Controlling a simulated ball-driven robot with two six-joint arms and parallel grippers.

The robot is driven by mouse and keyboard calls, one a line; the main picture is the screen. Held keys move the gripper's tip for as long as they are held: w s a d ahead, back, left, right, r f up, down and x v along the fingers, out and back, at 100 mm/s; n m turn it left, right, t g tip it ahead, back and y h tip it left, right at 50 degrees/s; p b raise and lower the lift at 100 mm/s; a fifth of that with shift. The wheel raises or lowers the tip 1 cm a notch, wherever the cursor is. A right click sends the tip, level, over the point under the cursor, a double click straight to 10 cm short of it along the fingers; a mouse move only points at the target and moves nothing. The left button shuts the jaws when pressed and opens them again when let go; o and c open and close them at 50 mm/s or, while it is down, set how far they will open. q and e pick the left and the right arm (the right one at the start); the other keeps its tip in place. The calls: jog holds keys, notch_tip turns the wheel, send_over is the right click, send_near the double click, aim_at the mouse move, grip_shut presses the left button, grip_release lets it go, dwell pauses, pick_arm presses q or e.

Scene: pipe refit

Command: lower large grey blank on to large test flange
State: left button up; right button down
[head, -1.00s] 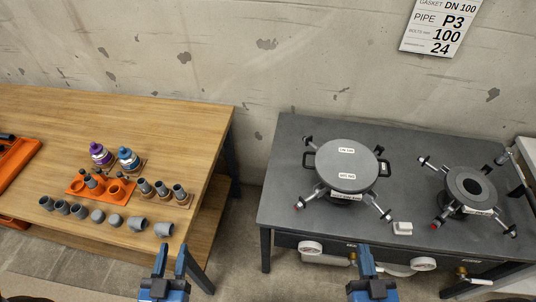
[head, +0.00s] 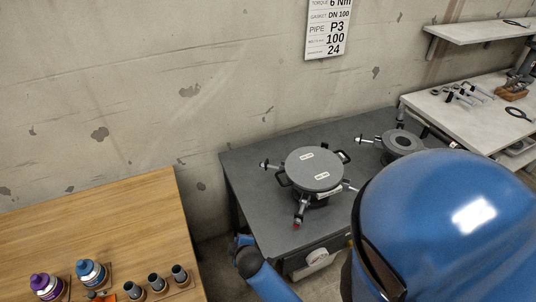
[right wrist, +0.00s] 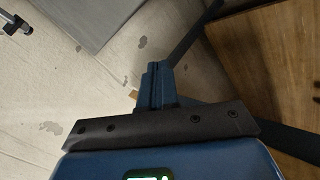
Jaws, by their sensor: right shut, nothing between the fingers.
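The large grey blank (head: 314,168), a round grey disc with two black handles and two white labels, lies level over the large test flange on the grey bench. The disc hides most of the flange; its clamp arms (head: 303,207) stick out around the rim. I cannot tell whether any gap is left between disc and flange. No gripper touches the blank. My right gripper (right wrist: 157,85) shows in the right wrist view, its fingers together and empty, above the floor between the bench and the wooden table. My left gripper is not in view.
The grey bench (head: 252,172) also carries a smaller flange (head: 403,143), partly hidden by my blue arm. The wooden table (head: 110,225) at left holds purple and blue bottles (head: 91,272) and grey fittings. A pale bench (head: 465,115) with tools stands at right.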

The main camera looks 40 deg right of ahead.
jog(key=w+d+r+n+g+h+b, duration=0.3)
jog(key=w+d+g, duration=0.35)
jog(key=w, duration=0.55)
jog(key=w+d+r+n+g+h, duration=0.1)
jog(key=d+r+g, duration=0.15)
jog(key=r, duration=0.55)
jog(key=w+d+r+g+h, duration=0.1)
jog(key=r+g, duration=0.3)
jog(key=r, duration=0.5)
jog(key=s+d+f+b, duration=0.5)
jog(key=d+f+b, duration=0.1)
jog(key=d, duration=0.4)
jog(key=shift+d+f+b, duration=0.15)
jog(key=shift+f+b, duration=0.2)
jog(key=shift+b, duration=0.25)
